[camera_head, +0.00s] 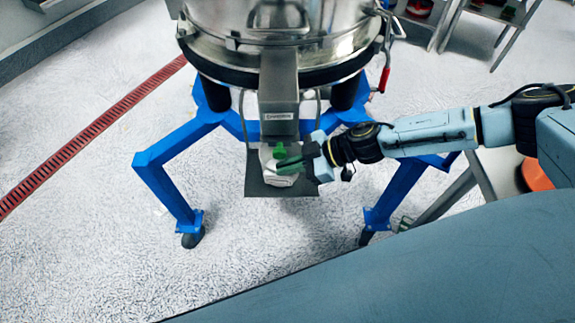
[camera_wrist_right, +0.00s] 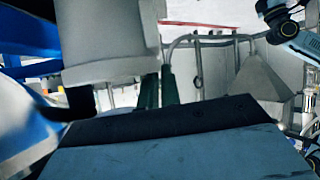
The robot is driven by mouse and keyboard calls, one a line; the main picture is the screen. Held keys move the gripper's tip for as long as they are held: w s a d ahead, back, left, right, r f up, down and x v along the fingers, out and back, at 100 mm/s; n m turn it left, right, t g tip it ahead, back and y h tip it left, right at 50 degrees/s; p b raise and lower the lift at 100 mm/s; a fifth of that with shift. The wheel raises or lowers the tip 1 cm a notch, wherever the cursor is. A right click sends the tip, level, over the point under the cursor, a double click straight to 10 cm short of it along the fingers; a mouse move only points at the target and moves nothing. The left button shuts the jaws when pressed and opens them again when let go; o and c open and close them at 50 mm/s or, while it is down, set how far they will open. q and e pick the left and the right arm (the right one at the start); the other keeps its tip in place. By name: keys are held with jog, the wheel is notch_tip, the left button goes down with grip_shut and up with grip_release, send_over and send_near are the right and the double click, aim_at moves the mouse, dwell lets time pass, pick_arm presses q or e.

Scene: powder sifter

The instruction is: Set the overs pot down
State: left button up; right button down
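The overs pot (camera_head: 283,180) is a small whitish pot with a green part (camera_head: 280,150) at its top. It is over a dark square plate (camera_head: 258,188) below the sifter's spout (camera_head: 280,95); I cannot tell whether its base touches the plate. My right gripper (camera_head: 288,165) comes in from the right, its dark green fingers close together at the pot, and looks shut on it. In the right wrist view the fingers (camera_wrist_right: 160,88) show as two narrow dark green bars beside a grey cylinder (camera_wrist_right: 105,35). My left gripper is out of view.
The steel sifter (camera_head: 285,25) stands on blue legs (camera_head: 170,150) around the plate. A red-handled clamp (camera_head: 384,79) hangs at its right. A red floor grating (camera_head: 95,130) runs at left, and a steel stand (camera_head: 470,190) is at right.

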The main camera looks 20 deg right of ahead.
jog(key=shift+f, duration=0.1)
jog(key=c, duration=1.6)
grip_release()
